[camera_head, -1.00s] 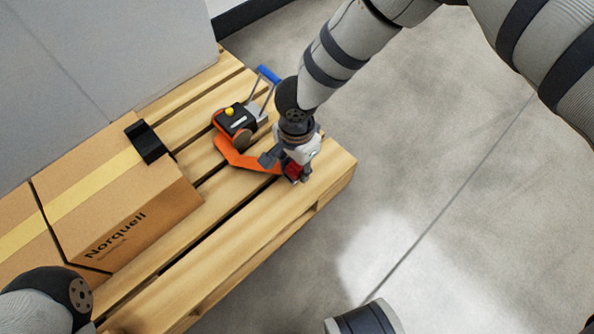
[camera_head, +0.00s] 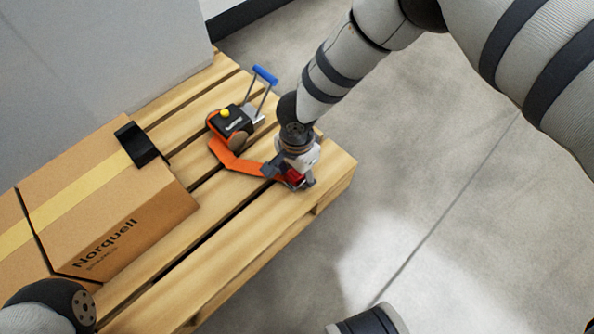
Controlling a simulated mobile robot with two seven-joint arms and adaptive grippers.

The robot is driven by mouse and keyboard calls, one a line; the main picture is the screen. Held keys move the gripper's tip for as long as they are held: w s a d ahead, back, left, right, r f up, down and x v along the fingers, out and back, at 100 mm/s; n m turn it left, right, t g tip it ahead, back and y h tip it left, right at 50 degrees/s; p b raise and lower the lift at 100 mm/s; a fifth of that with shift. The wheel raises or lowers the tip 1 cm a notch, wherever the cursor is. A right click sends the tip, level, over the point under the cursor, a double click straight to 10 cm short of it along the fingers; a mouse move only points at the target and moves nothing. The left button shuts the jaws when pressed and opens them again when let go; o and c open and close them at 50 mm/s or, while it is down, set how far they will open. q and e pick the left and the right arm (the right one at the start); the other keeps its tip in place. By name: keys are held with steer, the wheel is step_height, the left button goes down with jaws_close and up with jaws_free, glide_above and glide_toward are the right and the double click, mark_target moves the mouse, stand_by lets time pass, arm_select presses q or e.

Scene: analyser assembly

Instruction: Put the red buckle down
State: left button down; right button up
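The red buckle (camera_head: 294,177) is at the end of an orange strap (camera_head: 238,163), low over the pallet's right front slats. My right gripper (camera_head: 291,181) points down over it, with its fingers around the buckle, and appears shut on it. The fingers hide most of the buckle, and I cannot tell whether it touches the wood. The strap runs left to a black device (camera_head: 232,122) with a yellow knob and a blue-handled lever, which sits on the pallet. My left gripper is not in view; only part of my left arm shows at the bottom left.
The wooden pallet (camera_head: 258,215) has gaps between its slats. A cardboard box (camera_head: 165,205) marked Norquell, with a black corner piece (camera_head: 137,145) on its edge, stands on the left. A large grey block (camera_head: 110,60) is behind. Bare slats lie in front of the buckle.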

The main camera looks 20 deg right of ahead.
steer(key=shift+s+f, duration=0.1)
steer(key=shift+s, duration=0.1)
step_height(320, 180, up, 12)
steer(key=p, duration=0.5)
steer(key=s+d+f+n+g+h, duration=0.15)
steer(key=s+f, duration=0.25)
steer(key=s, duration=0.5)
steer(key=s+d+f+n+g+h, duration=0.1)
steer(key=s+d+f+n, duration=0.2)
steer(key=s, duration=0.6)
steer(key=s+d+f+n+g+h, duration=0.1)
steer(key=s+d+f+n, duration=0.2)
steer(key=s, duration=0.6)
steer(key=s+r+n+g+y, duration=0.1)
steer(key=s+n, duration=0.1)
steer(key=s, duration=0.8)
steer(key=s+r+n+g+y, duration=0.1)
steer(key=s+r+n+g, duration=0.1)
steer(key=s, duration=0.9)
steer(key=s+r+n+g+y, duration=0.1)
steer(key=s+r+n+g, duration=0.1)
steer(key=s+r, duration=0.8)
steer(key=s+g, duration=0.1)
steer(key=s, duration=0.2)
steer(key=shift+s+d, duration=0.15)
steer(key=shift+r+n+g+p, duration=0.2)
steer(key=shift+n+g+p, duration=0.05)
steer(key=shift+p, duration=0.05)
